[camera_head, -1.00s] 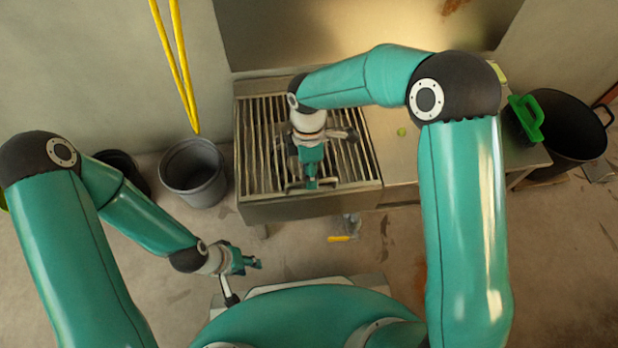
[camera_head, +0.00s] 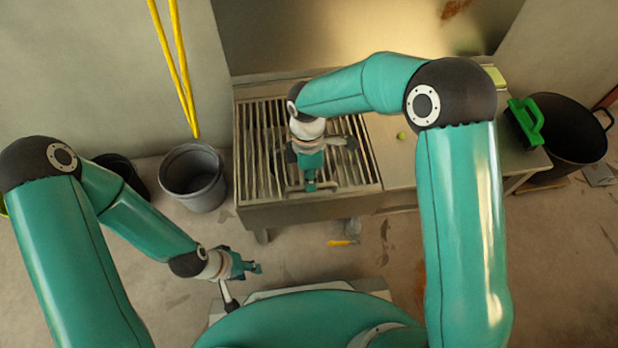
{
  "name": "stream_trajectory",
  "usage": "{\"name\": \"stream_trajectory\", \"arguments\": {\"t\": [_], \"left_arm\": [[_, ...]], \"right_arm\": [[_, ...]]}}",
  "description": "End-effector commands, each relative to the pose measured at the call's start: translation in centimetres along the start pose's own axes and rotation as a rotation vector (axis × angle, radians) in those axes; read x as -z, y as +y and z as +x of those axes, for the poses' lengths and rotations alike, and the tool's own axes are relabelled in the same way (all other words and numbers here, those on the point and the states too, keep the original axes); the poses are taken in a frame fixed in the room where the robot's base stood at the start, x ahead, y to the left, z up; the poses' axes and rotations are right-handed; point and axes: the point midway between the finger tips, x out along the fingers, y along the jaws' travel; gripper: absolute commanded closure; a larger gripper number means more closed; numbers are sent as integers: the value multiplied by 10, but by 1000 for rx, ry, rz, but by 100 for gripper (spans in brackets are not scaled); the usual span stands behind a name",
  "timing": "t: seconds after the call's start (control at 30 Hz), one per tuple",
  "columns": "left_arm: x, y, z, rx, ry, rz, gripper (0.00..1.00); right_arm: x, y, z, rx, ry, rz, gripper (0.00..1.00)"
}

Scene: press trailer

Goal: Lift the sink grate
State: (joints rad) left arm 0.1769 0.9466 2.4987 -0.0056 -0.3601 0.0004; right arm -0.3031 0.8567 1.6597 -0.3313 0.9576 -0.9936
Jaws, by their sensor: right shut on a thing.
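The sink grate (camera_head: 262,150) is a set of parallel metal bars over the left part of the steel sink unit (camera_head: 300,207). A handle bar shows at its front, under my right gripper. My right gripper (camera_head: 311,184) is over the front middle of the grate, pointing toward the front edge, and is shut on the grate's handle. The wrist hides part of the bars. I cannot tell if the grate is clear of the sink. My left gripper (camera_head: 254,267) is low at the left, apart from the sink, over the floor; its fingers are too small to judge.
A grey bucket (camera_head: 193,178) stands left of the sink, with a dark bucket (camera_head: 122,172) behind my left arm. A green brush (camera_head: 527,121) lies at the counter's right end, beside a large black pot (camera_head: 570,130). Yellow straps (camera_head: 175,65) hang at the left wall.

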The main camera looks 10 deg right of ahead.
Motion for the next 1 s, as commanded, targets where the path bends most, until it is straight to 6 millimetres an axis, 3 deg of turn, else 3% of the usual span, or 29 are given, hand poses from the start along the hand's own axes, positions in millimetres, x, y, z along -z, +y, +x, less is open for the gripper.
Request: {"name": "stream_trajectory", "arguments": {"t": [0.17,0.37,0.8,1.0], "left_arm": [[0,2,-5,0,0,0,63],[0,10,-28,0,0,0,63],[-1,43,-118,0,0,0,63],[-1,54,-149,0,0,0,63]], "right_arm": [[1,1,-7,-6,8,0,100],[1,2,-33,-10,9,0,100],[-1,26,-136,-17,7,2,100],[-2,45,-171,-15,5,2,100]]}}
